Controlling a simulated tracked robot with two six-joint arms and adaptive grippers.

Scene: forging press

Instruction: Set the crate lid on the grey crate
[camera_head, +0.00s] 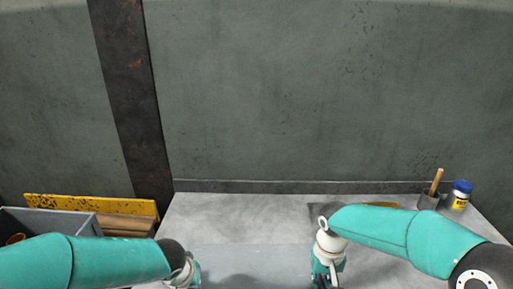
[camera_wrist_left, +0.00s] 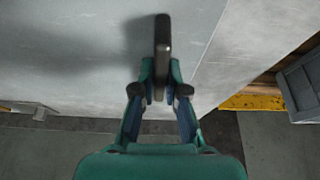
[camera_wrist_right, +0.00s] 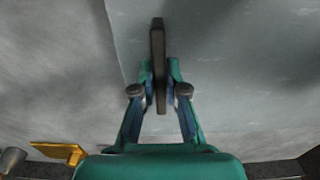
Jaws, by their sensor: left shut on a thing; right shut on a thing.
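The crate lid (camera_head: 240,260) is a flat blue-grey panel at the bottom middle of the head view, over the pale table. My left gripper (camera_wrist_left: 160,85) is shut on a dark upright handle (camera_wrist_left: 162,40) at the lid's left part. My right gripper (camera_wrist_right: 160,88) is shut on a similar dark handle (camera_wrist_right: 158,45) at its right part. I cannot tell whether the lid touches the table. The open grey crate (camera_head: 50,222) stands at the far left, partly hidden by my left arm; something orange shows inside. It also shows at the left wrist view's right edge (camera_wrist_left: 303,88).
A yellow board (camera_head: 90,205) and wooden planks (camera_head: 127,224) are beside the crate. A pot with a wooden handle (camera_head: 428,201) and a blue-capped jar (camera_head: 460,196) stand at the table's back right. A yellow item (camera_wrist_right: 58,152) lies near the pot. The back-left tabletop (camera_head: 230,210) is clear.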

